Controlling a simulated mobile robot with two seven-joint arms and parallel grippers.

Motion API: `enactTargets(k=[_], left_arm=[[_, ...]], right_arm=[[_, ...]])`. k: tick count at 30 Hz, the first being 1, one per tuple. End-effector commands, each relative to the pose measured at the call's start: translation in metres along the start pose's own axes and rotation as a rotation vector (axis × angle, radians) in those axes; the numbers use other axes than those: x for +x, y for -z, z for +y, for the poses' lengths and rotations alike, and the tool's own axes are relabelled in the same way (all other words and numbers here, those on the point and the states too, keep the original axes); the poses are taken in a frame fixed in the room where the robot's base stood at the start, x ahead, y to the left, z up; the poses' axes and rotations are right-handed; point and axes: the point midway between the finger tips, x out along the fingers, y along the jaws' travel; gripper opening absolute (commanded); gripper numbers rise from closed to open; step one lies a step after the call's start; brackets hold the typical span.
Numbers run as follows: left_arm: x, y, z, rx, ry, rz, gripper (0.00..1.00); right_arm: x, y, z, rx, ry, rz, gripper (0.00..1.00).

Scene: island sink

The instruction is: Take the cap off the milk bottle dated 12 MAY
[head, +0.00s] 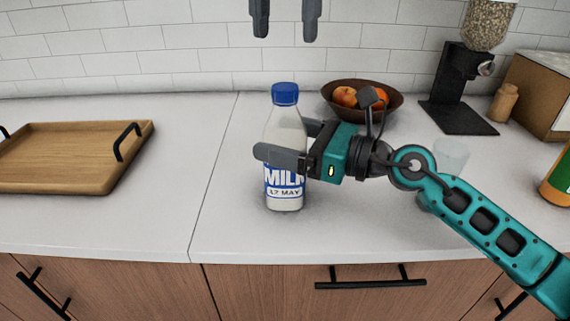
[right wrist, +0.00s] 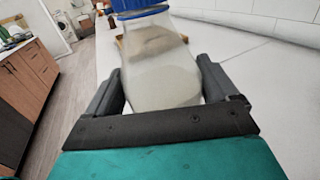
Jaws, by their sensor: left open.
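The milk bottle (head: 285,193) stands upright on the white counter, with a "MILK 12 MAY" label and a blue cap (head: 285,94) on its top. My right gripper (head: 283,142) reaches in from the right and is shut on the bottle's body, above the label. One finger crosses the front and the other is partly hidden behind the bottle. In the right wrist view the bottle (right wrist: 160,75) sits between both fingers, and the blue cap is partly cut off at the top edge. My left gripper (head: 286,28) is open and empty above the cap, pointing down.
A wooden tray (head: 62,180) with black handles lies at the left. A brown fruit bowl (head: 345,104) is behind the bottle to the right. A coffee grinder (head: 458,90), a small jar (head: 503,102) and a clear glass (head: 452,153) are further right.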

Motion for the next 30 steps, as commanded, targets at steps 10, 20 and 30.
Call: enactTargets(k=[10, 20, 30], left_arm=[[0.0, 0.0, 0.0, 0.0, 0.0, 0.0, 0.59], [0.0, 0.0, 0.0, 0.0, 0.0, 0.0, 0.59], [0.0001, 0.0, -0.0002, 0.086, 0.0, 0.0, 0.59]], right_arm=[[-0.0003, 0.0001, 0.0, 0.0, 0.0, 0.0, 0.53], [-0.0004, 0.0001, 0.0, 0.0, 0.0, 0.0, 0.21], [-0.0004, 0.0002, -0.0001, 0.0, 0.0, 0.0, 0.0]])
